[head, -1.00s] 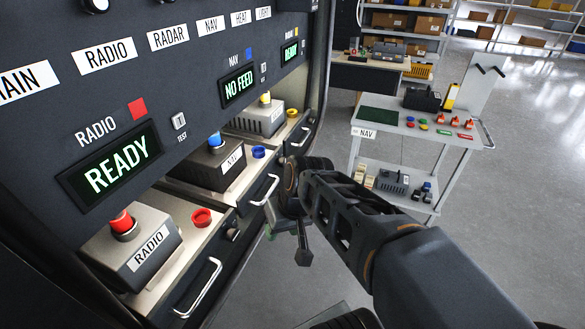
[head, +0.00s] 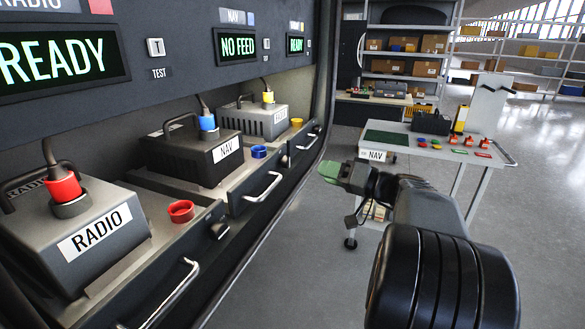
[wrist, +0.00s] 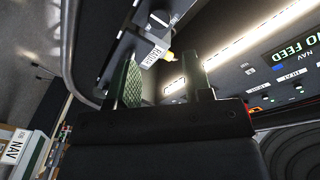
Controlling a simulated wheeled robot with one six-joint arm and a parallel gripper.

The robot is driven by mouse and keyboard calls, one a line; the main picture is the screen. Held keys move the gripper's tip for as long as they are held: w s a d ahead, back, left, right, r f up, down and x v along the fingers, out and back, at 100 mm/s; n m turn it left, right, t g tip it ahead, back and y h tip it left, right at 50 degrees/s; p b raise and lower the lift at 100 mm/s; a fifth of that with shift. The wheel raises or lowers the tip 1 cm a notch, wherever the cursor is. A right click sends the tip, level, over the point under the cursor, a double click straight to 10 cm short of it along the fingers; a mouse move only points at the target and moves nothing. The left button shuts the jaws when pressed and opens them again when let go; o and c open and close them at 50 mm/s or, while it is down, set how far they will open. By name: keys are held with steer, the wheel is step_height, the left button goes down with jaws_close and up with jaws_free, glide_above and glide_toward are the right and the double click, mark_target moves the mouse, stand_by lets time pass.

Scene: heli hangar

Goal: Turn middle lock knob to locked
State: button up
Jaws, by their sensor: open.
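The middle lock knob (head: 285,161) is a small dark knob on the front of the NAV tray (head: 262,185), right of its handle in the head view. It is small, and I cannot tell which way it points. My gripper (head: 328,172) is open and empty, with green-padded fingers. In the head view it appears to the right of the knob, apart from it, over the aisle. In the wrist view my gripper (wrist: 168,85) shows both fingers spread with nothing between them.
The RADIO tray's dark knob (head: 219,230) and handle (head: 175,290) are nearer. The NAV handle (head: 264,187) sticks out beside the middle knob. The NAV display (head: 237,45) reads NO FEED. A cart (head: 440,150) stands right, with open floor around it.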

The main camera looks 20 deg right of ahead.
mark_target(289, 163)
steer(key=x, duration=1)
steer(key=shift+w+a, duration=0.1)
steer(key=shift+w, duration=0.05)
steer(key=shift+c, duration=0.2)
steer(key=c, duration=0.6)
